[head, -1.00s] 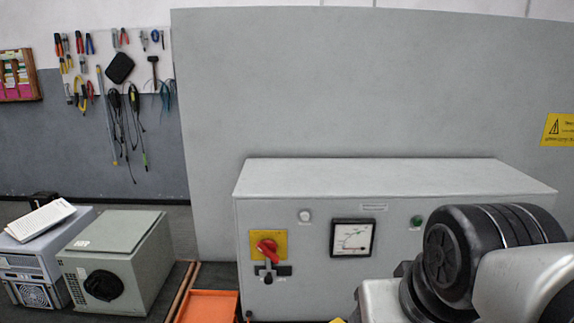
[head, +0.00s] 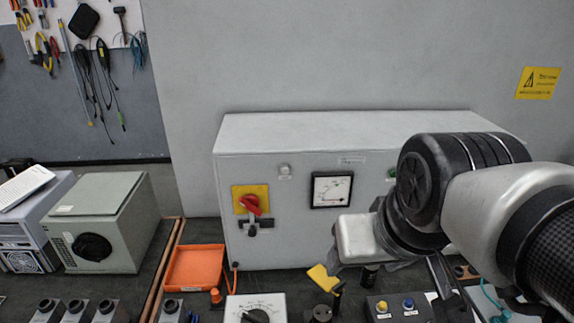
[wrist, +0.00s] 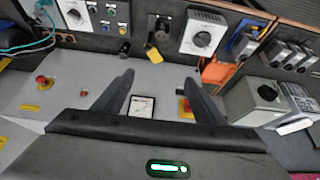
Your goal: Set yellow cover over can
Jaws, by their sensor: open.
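A small yellow piece, seemingly the yellow cover (head: 323,277), lies tilted on the bench in front of the grey cabinet. It also shows in the wrist view (wrist: 155,55), beyond my fingertips. A dark, short cylinder (head: 369,274) stands just right of it, and another dark round part (head: 320,314) is nearer; I cannot tell which is the can. My gripper (wrist: 159,77) is open and empty, with its two dark fingers spread wide and apart from the yellow piece. In the head view, my arm hides part of the bench and the fingers are hard to make out.
The grey cabinet (head: 290,230), with a red switch and a meter, stands behind. An orange tray (head: 194,268) is to the left. A dial box (head: 255,308) and a button box (head: 400,307) stand at the front. Free bench is scarce.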

